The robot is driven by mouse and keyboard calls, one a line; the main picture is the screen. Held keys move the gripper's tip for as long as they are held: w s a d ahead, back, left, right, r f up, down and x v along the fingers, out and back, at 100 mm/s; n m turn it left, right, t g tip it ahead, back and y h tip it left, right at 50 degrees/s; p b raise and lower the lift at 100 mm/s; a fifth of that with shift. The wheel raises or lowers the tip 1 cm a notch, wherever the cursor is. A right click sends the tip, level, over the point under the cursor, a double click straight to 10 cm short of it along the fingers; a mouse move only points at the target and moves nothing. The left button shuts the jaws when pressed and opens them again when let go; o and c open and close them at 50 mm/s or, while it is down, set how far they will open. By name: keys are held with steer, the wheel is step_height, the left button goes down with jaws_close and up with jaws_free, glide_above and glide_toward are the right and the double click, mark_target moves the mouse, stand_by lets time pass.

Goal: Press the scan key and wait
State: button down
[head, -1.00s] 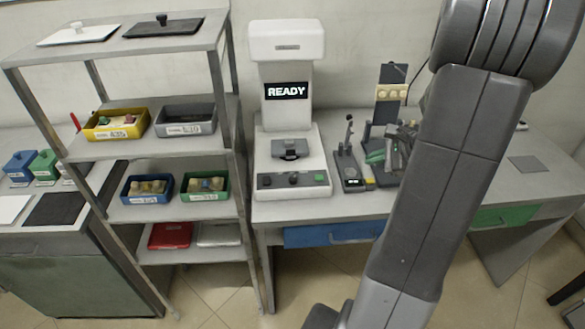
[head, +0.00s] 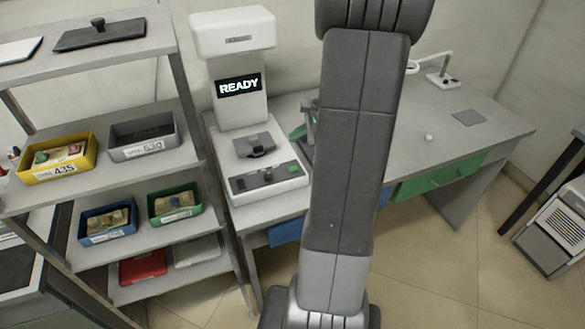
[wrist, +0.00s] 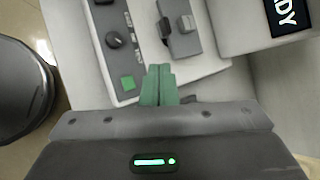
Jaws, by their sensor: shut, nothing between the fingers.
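The white scanner (head: 232,110) stands on the grey bench, its screen (head: 239,85) reading READY. The green scan key (head: 294,170) is at the right end of its dark front panel, close to my arm. In the wrist view the green key (wrist: 127,83) lies just left of my gripper's fingertips, with the black knob (wrist: 114,40) farther along the panel. My gripper (wrist: 158,70) is shut and empty, its green fingers beside the key and seemingly apart from it; the height gap cannot be told. In the head view my arm hides most of my gripper.
A rack on the left holds a yellow bin (head: 57,158), a grey bin (head: 143,137), a blue bin (head: 108,221) and a green bin (head: 175,204). My arm hides the bench items right of the scanner. The bench's right part is mostly clear, with a grey pad (head: 468,118) and a lamp (head: 440,75).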

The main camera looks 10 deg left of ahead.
mark_target(297, 169)
steer(key=shift+f+b, duration=3.4)
steer(key=shift+f, duration=0.95)
steer(key=shift+f+b, duration=0.3)
steer(key=shift+f, duration=0.1)
steer(key=shift+f+b, duration=0.35)
steer(key=shift+f, duration=0.1)
steer(key=shift+r, duration=0.15)
steer(key=shift+r+p, duration=0.75)
step_height(297, 169, up, 5)
steer(key=p, duration=0.4)
